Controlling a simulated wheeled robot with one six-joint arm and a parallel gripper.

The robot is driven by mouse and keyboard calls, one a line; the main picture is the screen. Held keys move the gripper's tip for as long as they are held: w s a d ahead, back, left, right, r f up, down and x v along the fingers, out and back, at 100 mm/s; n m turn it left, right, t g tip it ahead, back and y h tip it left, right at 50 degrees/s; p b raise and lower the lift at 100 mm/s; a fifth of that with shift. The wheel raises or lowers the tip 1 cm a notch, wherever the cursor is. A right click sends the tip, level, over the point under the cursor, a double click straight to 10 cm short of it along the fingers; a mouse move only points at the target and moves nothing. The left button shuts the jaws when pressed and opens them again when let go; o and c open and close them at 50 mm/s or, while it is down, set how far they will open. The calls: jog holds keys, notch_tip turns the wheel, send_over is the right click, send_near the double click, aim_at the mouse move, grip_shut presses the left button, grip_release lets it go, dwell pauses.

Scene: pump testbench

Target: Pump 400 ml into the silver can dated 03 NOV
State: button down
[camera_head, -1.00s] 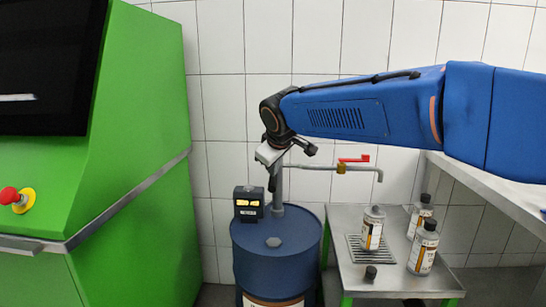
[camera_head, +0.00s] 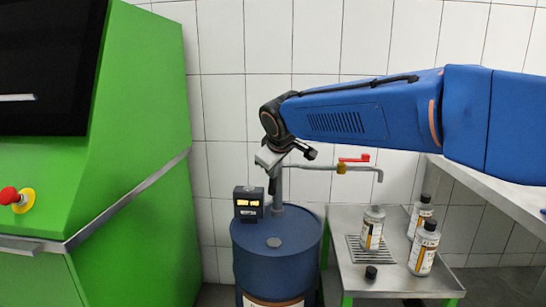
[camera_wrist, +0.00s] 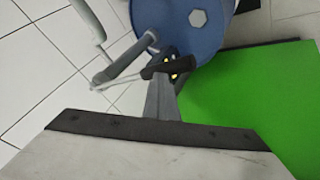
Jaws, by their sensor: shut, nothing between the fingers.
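A silver can (camera_head: 372,230) with a white and orange label stands upright, without a cap, on the grate under the pump spout (camera_head: 380,176). Two more capped silver cans stand to its right, one behind (camera_head: 419,216) and one in front (camera_head: 423,252). The label dates are too small to read. The blue drum (camera_head: 276,260) carries the pump pipe, a red valve handle (camera_head: 354,158) and a small black meter (camera_head: 248,204) with lit yellow figures, not legible. My gripper (camera_head: 272,186) is shut and empty, pointing down above the drum beside the pipe. In the wrist view its fingertips (camera_wrist: 168,68) overlap the meter.
A loose black cap (camera_head: 371,272) lies on the steel table (camera_head: 395,284) in front of the grate. A green machine (camera_head: 135,190) with a red button (camera_head: 10,195) stands at the left. A steel shelf (camera_head: 490,180) is at the right.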

jog(key=shift+f, duration=0.65)
dwell(0.9)
jog(key=shift+r, duration=0.15)
notch_tip(320, 180, up, 10)
jog(key=w, duration=0.1)
dwell(1.8)
dwell(0.4)
jog(key=shift+w+r, duration=0.15)
jog(key=shift+r, duration=1.1)
jog(key=shift+w+r, duration=0.1)
jog(key=shift+r, duration=1.1)
